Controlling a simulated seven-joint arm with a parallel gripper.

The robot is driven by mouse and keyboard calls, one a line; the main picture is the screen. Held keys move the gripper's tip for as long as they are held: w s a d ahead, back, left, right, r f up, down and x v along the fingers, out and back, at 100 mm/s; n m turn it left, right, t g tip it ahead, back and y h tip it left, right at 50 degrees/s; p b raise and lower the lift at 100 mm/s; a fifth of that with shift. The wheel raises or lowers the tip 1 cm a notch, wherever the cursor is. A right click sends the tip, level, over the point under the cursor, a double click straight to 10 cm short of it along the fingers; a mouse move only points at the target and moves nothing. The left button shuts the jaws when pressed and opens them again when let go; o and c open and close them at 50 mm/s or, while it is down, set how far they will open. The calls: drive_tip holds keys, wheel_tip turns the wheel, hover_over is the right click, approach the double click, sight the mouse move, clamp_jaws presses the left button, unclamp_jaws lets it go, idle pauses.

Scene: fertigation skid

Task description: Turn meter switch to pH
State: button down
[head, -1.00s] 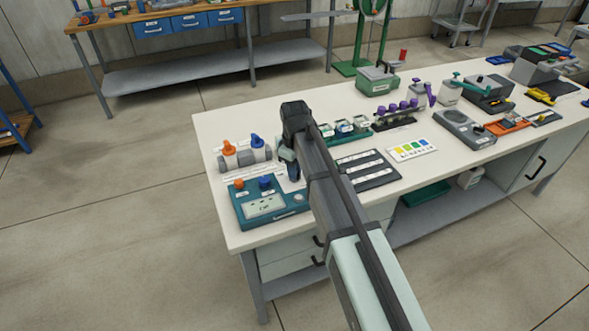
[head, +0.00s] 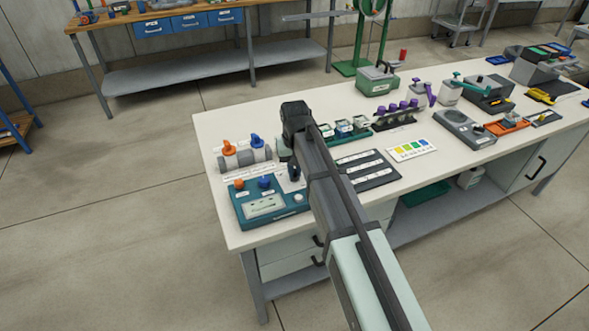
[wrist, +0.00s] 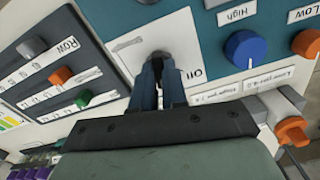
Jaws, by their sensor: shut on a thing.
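The meter is a teal box with a pale display (head: 265,206) at the near left corner of the bench in the head view. A white plate (wrist: 127,42) adjoins its teal panel (wrist: 208,20) in the wrist view, with a partly covered label that seems to read "Off". My gripper (wrist: 158,66) points at this plate, its dark blue fingers shut on the switch (wrist: 157,56), of which only a dark bit shows between the tips. The switch's pointer direction and any pH mark are hidden. In the head view my gripper (head: 294,170) stands at the meter's right end.
A blue knob (wrist: 245,49) labelled "High" and an orange knob (wrist: 306,43) labelled "Low" sit beside the switch plate. A dark panel with row sliders (wrist: 60,75) is on the other side. Grey valves with orange and blue handles (head: 229,148) stand behind the meter.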

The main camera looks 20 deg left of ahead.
sight(295, 173)
drive_tip(key=shift+m, duration=0.3)
idle(0.4)
drive_tip(key=c, duration=1.2)
unclamp_jaws()
drive_tip(key=shift+o, duration=0.2)
wheel_tip(295, 173, up, 14)
drive_tip(key=shift+f, duration=0.15)
